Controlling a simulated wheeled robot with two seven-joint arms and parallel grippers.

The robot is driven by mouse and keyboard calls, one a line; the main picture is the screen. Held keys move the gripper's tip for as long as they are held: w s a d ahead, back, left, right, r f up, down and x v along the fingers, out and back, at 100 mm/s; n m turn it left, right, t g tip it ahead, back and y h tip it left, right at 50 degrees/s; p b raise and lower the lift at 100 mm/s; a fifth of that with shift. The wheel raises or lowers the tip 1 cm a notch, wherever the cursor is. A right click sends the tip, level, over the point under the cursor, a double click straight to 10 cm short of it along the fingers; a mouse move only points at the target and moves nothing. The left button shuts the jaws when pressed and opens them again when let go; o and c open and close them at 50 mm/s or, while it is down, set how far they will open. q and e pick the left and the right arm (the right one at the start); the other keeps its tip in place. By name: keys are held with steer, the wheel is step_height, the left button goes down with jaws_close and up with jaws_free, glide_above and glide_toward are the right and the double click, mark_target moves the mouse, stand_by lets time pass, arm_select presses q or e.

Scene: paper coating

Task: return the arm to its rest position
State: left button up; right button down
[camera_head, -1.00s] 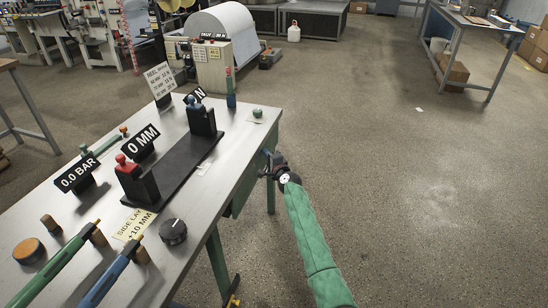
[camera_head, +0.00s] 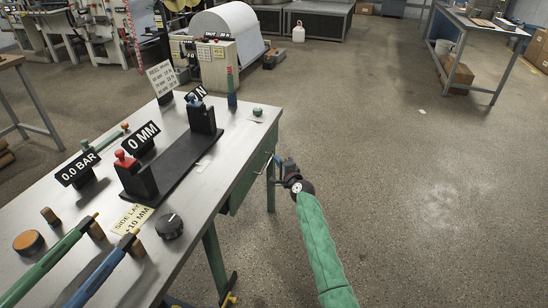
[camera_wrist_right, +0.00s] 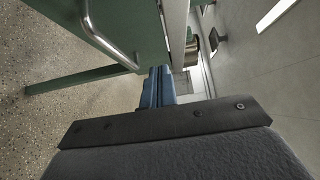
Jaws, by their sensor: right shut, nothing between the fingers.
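My right arm in its green sleeve (camera_head: 318,240) reaches up from the bottom in the head view. Its gripper (camera_head: 274,162) is beside the right edge of the metal table (camera_head: 225,160), apart from the things on top. In the right wrist view the blue fingers (camera_wrist_right: 158,88) are together with nothing between them. A metal drawer handle (camera_wrist_right: 105,38) on a green panel (camera_wrist_right: 140,20) is just beyond them at the upper left. My left gripper is not in view.
The table holds a black fixture (camera_head: 180,162) with a red-knobbed block and a blue-knobbed block, a black dial (camera_head: 170,226), a green button (camera_head: 257,111) and several signs. Open concrete floor (camera_head: 400,190) lies to the right. A bench (camera_head: 480,35) stands at the far right.

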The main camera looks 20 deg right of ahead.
steer(key=s+a+r+n+g+h+p, duration=0.15)
steer(key=s+a+n+g, duration=0.35)
steer(key=s, duration=1.1)
steer(key=s+a+r+n+g+p, duration=0.1)
steer(key=s+n+g+p, duration=0.15)
steer(key=s+n, duration=0.9)
steer(key=s+a+r+n+g+p, duration=0.1)
steer(key=s+a+n+g+p, duration=0.3)
steer(key=s, duration=1.6)
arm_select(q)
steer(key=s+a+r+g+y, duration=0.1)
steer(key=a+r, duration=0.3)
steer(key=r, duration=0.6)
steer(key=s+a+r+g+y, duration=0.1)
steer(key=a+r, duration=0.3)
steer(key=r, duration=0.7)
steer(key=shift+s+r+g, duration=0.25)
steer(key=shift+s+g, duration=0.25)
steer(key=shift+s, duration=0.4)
arm_select(e)
steer(key=s+f+m+g, duration=0.1)
steer(key=s+f+g, duration=0.1)
steer(key=s, duration=0.5)
steer(key=s+f+m+g, duration=0.1)
steer(key=s+f+g, duration=0.1)
steer(key=s, duration=0.6)
steer(key=shift+a+f, duration=0.4)
steer(key=shift+f, duration=0.05)
steer(key=shift+s, duration=0.1)
